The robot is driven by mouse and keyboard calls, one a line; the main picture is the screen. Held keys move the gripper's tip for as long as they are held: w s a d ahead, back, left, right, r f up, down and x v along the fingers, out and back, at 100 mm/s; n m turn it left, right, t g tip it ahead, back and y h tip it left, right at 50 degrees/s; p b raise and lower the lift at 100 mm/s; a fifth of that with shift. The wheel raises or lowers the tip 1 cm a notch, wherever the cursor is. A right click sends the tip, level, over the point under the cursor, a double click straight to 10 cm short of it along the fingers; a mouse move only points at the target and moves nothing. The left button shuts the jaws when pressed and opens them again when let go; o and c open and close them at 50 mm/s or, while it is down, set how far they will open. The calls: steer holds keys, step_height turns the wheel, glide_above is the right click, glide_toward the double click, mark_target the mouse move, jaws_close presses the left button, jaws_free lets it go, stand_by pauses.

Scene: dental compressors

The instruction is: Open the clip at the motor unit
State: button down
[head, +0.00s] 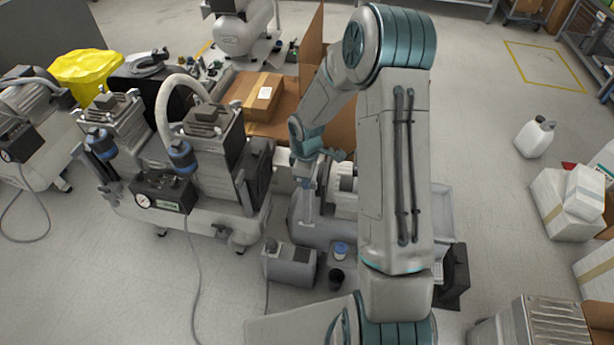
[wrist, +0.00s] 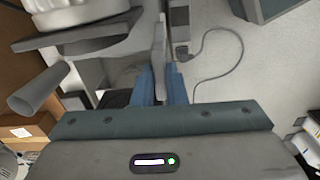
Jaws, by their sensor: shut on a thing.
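The motor unit (head: 343,187), pale and ribbed, stands partly hidden behind my arm in the head view. In the wrist view its white ribbed part and grey plates (wrist: 85,38) fill the upper left. The clip (wrist: 158,45) is a thin light-grey lever beside these plates, running upright in the picture. My gripper (wrist: 160,85) has its two blue fingers on either side of the clip and is shut on it. In the head view my arm reaches down beside the motor unit, and the fingers are hard to make out.
A compressor with twin motors (head: 200,160) and a white hose stands close on the left. An open cardboard box (head: 285,125) is behind.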

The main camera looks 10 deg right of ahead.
steer(key=shift+n, duration=0.3)
stand_by(0.4)
steer(key=c, duration=1.5)
jaws_free()
steer(key=shift+o, duration=0.2)
step_height(320, 180, up, 14)
steer(key=p, duration=0.2)
